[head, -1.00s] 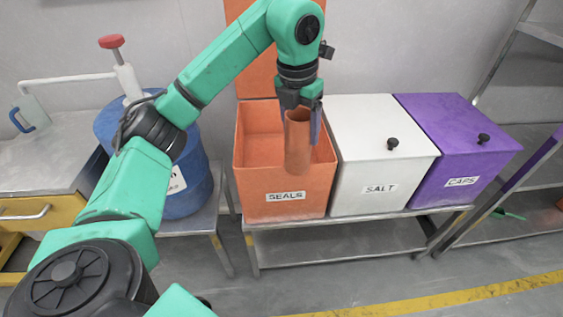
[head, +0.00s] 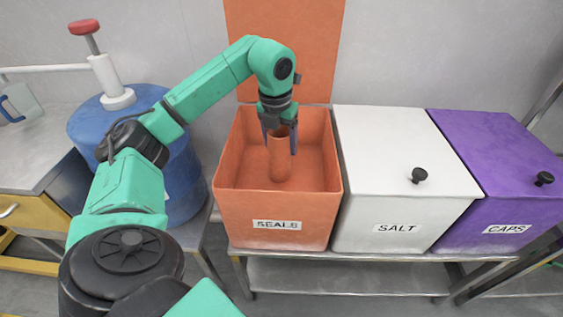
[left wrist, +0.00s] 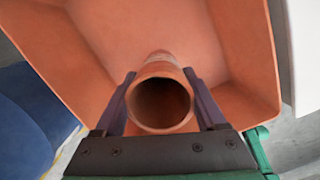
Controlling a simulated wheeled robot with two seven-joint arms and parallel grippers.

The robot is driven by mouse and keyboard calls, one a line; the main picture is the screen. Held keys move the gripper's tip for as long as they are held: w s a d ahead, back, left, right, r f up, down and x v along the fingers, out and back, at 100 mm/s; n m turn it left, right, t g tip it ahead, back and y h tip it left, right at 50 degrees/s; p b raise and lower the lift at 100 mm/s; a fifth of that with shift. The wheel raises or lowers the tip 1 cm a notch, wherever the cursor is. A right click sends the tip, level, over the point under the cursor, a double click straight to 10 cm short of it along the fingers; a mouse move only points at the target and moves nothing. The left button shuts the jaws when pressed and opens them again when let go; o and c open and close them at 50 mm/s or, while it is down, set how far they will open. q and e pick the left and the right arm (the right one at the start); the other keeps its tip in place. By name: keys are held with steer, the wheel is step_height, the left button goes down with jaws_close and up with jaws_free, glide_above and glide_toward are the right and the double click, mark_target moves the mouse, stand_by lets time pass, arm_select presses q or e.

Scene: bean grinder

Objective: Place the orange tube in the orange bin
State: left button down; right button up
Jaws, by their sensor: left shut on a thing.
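The orange tube (head: 280,158) is upright in the head view, held inside the outline of the open orange bin (head: 272,217) labelled SEALS. My left gripper (head: 281,140) is shut on the tube near its top end. The left wrist view shows the tube's round open mouth (left wrist: 160,104) between the two fingers, with the bin's orange walls (left wrist: 247,45) around it. I cannot tell whether the tube's lower end touches the bin floor. My right gripper is not in view.
The bin's orange lid (head: 285,50) stands raised behind it. A closed white SALT bin (head: 385,180) and a closed purple CAPS bin (head: 490,160) stand to the right on the metal bench. A blue drum (head: 182,178) with a pump stands to the left.

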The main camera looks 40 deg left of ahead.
mark_target(281, 160)
arm_select(q)
step_height(281, 160, down, 6)
steer(key=shift+f+b, duration=0.2)
steer(key=shift+b, duration=0.15)
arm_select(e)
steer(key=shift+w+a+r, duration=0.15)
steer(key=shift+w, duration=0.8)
arm_select(q)
steer(key=shift+f, duration=0.1)
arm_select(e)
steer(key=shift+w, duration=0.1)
arm_select(q)
jaws_free()
steer(key=shift+r, duration=0.25)
step_height(281, 160, up, 12)
steer(key=s+p, duration=0.1)
steer(key=p, duration=0.1)
steer(key=shift+s+d+f, duration=0.2)
steer(key=shift+s+d, duration=0.1)
steer(key=shift+s, duration=0.1)
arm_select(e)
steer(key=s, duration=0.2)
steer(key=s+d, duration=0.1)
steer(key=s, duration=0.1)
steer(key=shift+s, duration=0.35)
